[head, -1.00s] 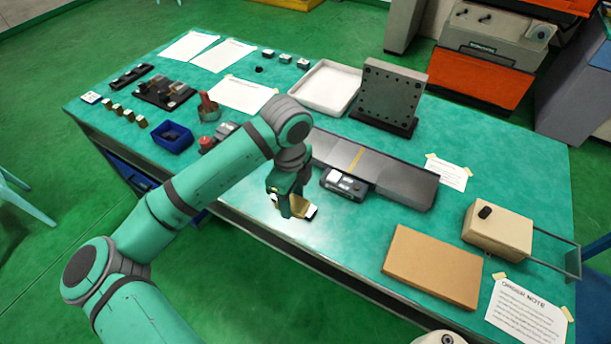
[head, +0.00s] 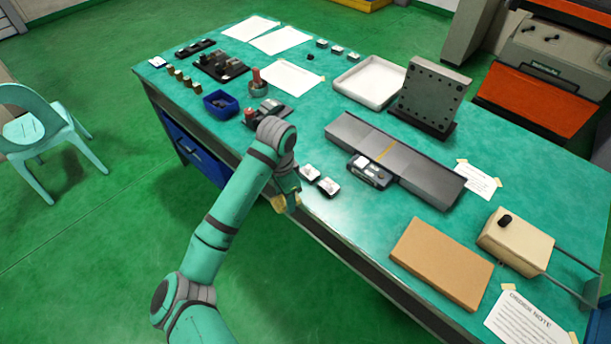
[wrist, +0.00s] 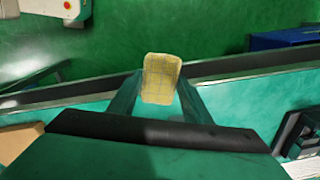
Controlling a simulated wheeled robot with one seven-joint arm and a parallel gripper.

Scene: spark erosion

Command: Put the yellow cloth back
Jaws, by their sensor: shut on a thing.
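The yellow cloth (wrist: 161,80) is pinched between the two fingers of my gripper (wrist: 155,90). In the wrist view it looks pale yellow with a faint grid pattern. In the head view my gripper (head: 287,198) hangs by the table's near edge with the cloth (head: 291,205) at its tip, partly hidden by the fingers. I cannot tell its exact height above the table.
A long grey plate (head: 420,172), a blue bin (head: 220,103), a white tray (head: 372,83) and a brown board (head: 441,264) are farther off. Free tabletop lies right of the blocks.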

